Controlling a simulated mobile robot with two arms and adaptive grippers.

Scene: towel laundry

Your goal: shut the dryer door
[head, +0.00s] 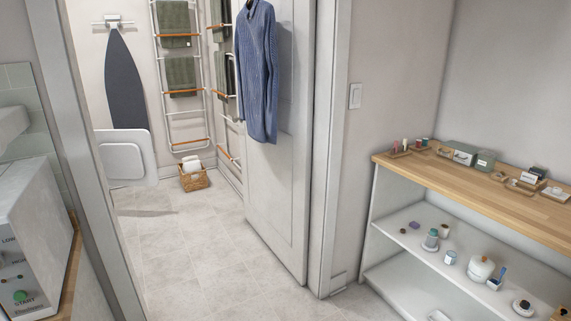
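A white panel with rounded corners and a recessed inner rectangle (126,157) shows beyond the doorway at the left. It looks like an open dryer door, standing out into the room, but the machine it belongs to is hidden behind the door frame, so I cannot be sure. Neither of my grippers is in view.
The grey door frame (85,150) stands between me and the panel. A white room door (277,190) with a blue sweater (257,75) stands open. Tiled floor (200,250) is clear. A basket (194,179) sits far back; a shelf unit (400,171) stands right.

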